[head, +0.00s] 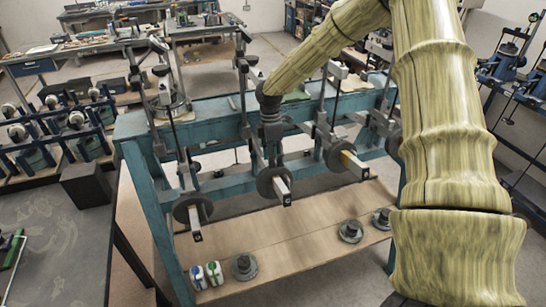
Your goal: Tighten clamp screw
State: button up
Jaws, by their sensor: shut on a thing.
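A blue lever frame (152,190) stands in the middle of the head view, with several upright metal rods and levers ending in square bars with round discs. My gripper (271,138) is dark and points down at the middle lever, just behind its disc (270,181). It is shut on a small part there, apparently the clamp screw. The fingers hide that part, so its shape and how far it is turned cannot be told. The square lever bar (284,191) sticks out toward the camera just below my gripper.
A left lever disc (190,209) and a right one (338,155) flank the middle lever. Loose weights (245,267) and (351,231) and small green and blue labelled containers (206,274) sit on the wooden lower shelf (290,240). Other benches stand behind.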

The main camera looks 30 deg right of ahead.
jog(key=m, duration=0.3)
jog(key=shift+m, duration=0.3)
jog(key=m, duration=0.4)
jog(key=shift+m, duration=0.3)
jog(key=m, duration=0.4)
jog(key=shift+m+b, duration=0.3)
jog(key=shift+b, duration=0.05)
jog(key=shift+m, duration=2.2)
jog(key=o, duration=1)
